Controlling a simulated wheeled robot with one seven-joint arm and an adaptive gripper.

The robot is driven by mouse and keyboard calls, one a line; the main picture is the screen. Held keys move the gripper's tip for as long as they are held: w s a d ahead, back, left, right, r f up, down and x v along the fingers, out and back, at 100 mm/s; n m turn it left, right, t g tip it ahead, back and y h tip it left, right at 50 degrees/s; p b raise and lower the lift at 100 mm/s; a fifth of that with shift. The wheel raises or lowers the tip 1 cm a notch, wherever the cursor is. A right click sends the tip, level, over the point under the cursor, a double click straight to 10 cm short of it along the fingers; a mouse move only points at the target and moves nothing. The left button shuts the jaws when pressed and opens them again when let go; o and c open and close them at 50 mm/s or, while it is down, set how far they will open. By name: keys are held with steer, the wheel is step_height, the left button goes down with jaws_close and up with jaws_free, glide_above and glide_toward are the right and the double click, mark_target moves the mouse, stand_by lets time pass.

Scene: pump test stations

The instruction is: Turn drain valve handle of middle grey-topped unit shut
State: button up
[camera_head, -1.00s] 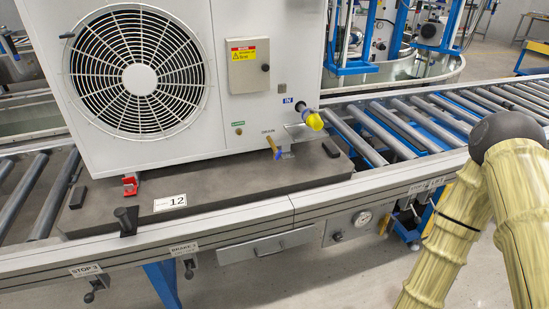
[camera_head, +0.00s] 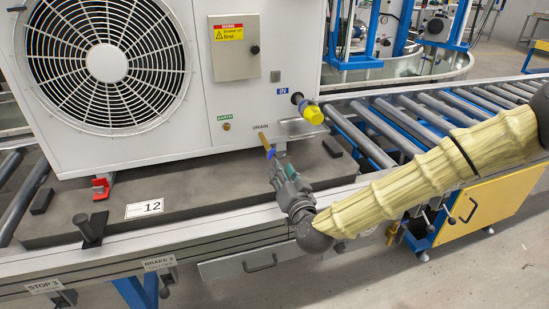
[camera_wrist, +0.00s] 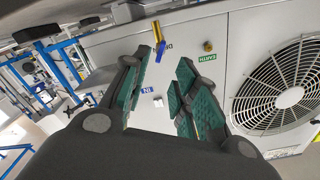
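The drain valve has a brass body and a blue handle (camera_head: 269,149) and sticks out from the lower front of the white unit (camera_head: 175,150), by the DRAIN label. In the wrist view the blue handle (camera_wrist: 158,38) hangs at a slant below the brass part, beyond my fingertips. The unit's top is out of view, so I cannot see its colour. My gripper (camera_head: 277,168) is just in front of and below the handle in the head view. In the wrist view my gripper (camera_wrist: 171,58) has its green-padded fingers spread with nothing between them. Contact with the handle does not show.
A yellow-capped IN port (camera_head: 312,114) juts out right of the drain. The unit stands on a dark pallet (camera_head: 220,195) with a 12 tag (camera_head: 144,208), on the conveyor. A black post (camera_head: 92,229) rises at the pallet's front edge. Bare rollers (camera_head: 400,125) lie to the right.

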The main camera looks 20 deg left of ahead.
mark_target(271, 153)
steer(key=b+x, duration=0.1)
steer(key=x, duration=0.8)
steer(key=shift+s+f, duration=0.1)
jaws_close()
